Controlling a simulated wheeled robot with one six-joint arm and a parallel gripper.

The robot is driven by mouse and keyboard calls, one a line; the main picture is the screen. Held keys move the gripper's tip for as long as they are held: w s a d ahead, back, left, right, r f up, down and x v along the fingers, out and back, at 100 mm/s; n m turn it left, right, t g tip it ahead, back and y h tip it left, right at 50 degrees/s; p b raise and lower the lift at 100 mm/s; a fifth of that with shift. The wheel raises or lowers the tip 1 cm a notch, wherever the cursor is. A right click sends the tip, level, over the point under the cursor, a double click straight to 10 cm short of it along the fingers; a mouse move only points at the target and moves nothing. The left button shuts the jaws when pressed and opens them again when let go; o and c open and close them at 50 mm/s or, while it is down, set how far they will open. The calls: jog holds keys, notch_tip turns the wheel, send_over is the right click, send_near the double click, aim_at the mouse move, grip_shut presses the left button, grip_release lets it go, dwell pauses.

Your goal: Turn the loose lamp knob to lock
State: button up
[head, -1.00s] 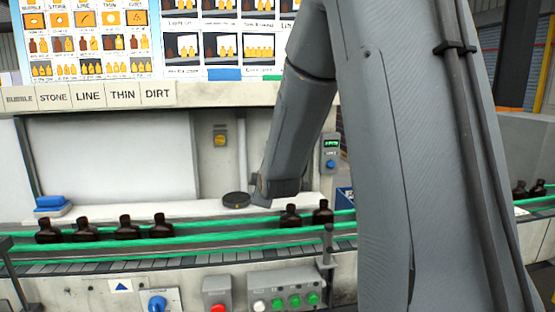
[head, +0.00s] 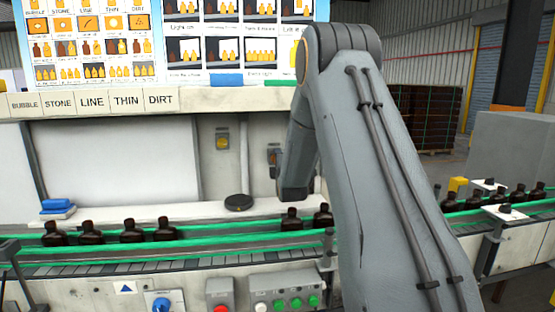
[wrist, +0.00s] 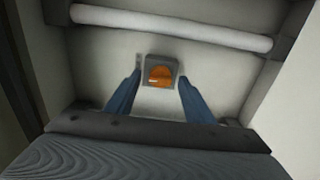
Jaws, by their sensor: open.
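The lamp knob (wrist: 160,76) is orange and round, on a small grey square plate, ahead of my gripper in the wrist view. In the head view a yellow knob (head: 222,141) on a grey plate on the back wall looks like the same one. My gripper (wrist: 160,85) is open, its two blue fingers on either side of the knob's plate in the wrist picture, with nothing between them. I cannot tell how far the tips are from the knob. In the head view my arm hides the fingers.
A white tube (wrist: 170,27) crosses beyond the knob in the wrist view, with side walls left and right. In the head view, dark bottles (head: 130,231) stand along the green-railed conveyor (head: 200,243). A black round disc (head: 238,202) lies on the ledge behind it.

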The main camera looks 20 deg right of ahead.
jog(key=shift+w+d, duration=0.15)
jog(key=shift+w, duration=0.4)
jog(key=c, duration=1)
jog(key=shift+c, duration=0.2)
jog(key=shift+m+b, duration=0.4)
jog(key=shift+b, duration=0.05)
jog(key=shift+m+b, duration=6.6)
jog(key=shift+m, duration=1.9)
